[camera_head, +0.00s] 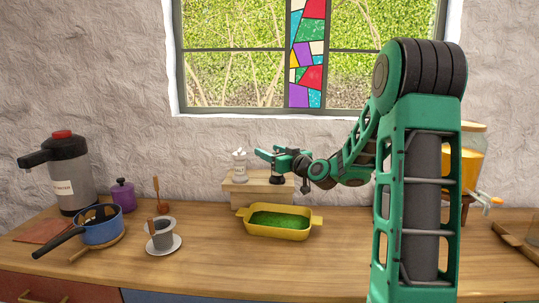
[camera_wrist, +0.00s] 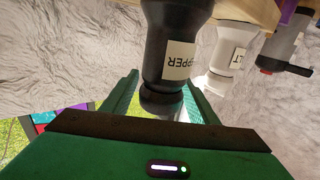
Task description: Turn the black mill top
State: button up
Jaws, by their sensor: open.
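The black mill (camera_wrist: 168,40), with a white label reading "PEPPER" in part, hangs upside down in the wrist view. Its rounded dark top (camera_wrist: 160,102) lies between my gripper's (camera_wrist: 162,82) two green fingers. The fingers are apart, with a gap visible on the right side of the top. In the head view my gripper (camera_head: 268,154) is over the mill and hides its upper part. Only the mill's dark lower part (camera_head: 277,179) shows there, on a small wooden stand (camera_head: 257,188).
A white mill (camera_head: 240,167) stands close to the left on the same stand. A yellow dish (camera_head: 278,232) with green contents is in front. A cup on a saucer (camera_head: 176,245), a blue pan (camera_head: 98,231) and a large flask (camera_head: 70,178) stand to the left.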

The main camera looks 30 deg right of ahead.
jog(key=c, duration=1.1)
jog(key=shift+d, duration=0.15)
jog(key=shift+m+h, duration=0.3)
jog(key=shift+h, duration=0.2)
jog(key=shift+m+h, duration=0.3)
jog(key=shift+h, duration=0.2)
jog(key=shift+d+r+m+h, duration=0.15)
jog(key=shift+m+h, duration=0.45)
jog(key=shift+h, duration=0.3)
jog(key=shift+d+f+m+h, duration=0.1)
jog(key=shift+m+h, duration=0.5)
jog(key=shift+h, duration=0.3)
